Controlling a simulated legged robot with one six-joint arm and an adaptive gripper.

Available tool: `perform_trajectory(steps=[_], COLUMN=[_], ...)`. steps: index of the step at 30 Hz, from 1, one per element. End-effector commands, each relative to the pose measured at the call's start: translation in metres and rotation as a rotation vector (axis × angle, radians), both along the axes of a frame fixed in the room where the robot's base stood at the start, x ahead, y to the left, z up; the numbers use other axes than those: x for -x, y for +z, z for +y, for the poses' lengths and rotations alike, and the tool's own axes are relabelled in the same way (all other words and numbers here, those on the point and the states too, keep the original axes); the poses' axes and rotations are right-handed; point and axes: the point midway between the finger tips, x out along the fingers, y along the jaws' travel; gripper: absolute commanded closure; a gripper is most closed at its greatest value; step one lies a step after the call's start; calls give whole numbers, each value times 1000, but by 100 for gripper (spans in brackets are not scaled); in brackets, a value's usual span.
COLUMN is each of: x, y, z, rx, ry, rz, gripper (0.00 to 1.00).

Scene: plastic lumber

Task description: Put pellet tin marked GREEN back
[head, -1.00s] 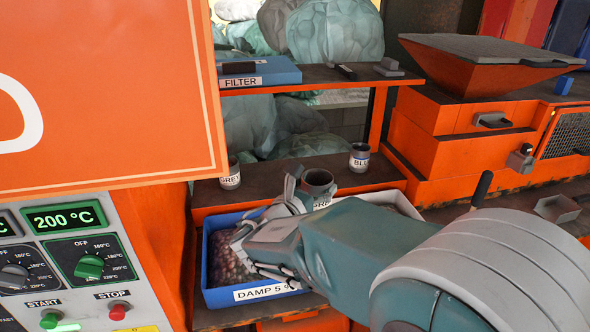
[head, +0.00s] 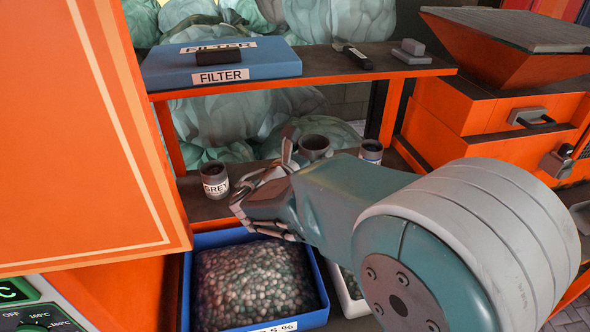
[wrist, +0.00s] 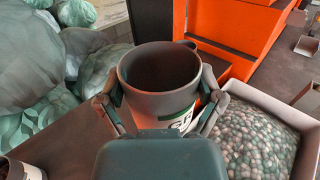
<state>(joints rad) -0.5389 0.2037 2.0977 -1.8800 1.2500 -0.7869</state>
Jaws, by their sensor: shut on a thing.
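A dark grey tin (head: 314,146) is held by my gripper (head: 272,180) between the other tins, over the back of the lower shelf. In the wrist view the tin (wrist: 160,84) is upright with its open mouth up, and its white label shows part of green letters. My gripper's fingers (wrist: 161,100) are shut around its sides. I cannot tell whether its base touches the shelf. The GREY tin (head: 215,180) stands on the shelf to the left. Another tin (head: 371,151), its label mostly hidden by my arm, stands to the right.
A blue tray (head: 322,287) of pellets sits in front of the shelf, with a pale tray (wrist: 257,93) of pellets beside it. The upper shelf (head: 330,65) holds a blue FILTER box (head: 220,66). Orange machinery (head: 430,120) stands right; an orange panel (head: 80,140) is left.

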Motion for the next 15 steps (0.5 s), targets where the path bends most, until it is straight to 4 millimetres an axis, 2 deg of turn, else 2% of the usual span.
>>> perform_trajectory(steps=[11, 15], x=[-72, -90], y=[-35, -57], z=[20, 25], rx=[3, 3], ry=[-2, -1], rz=[3, 4], gripper=[64, 64])
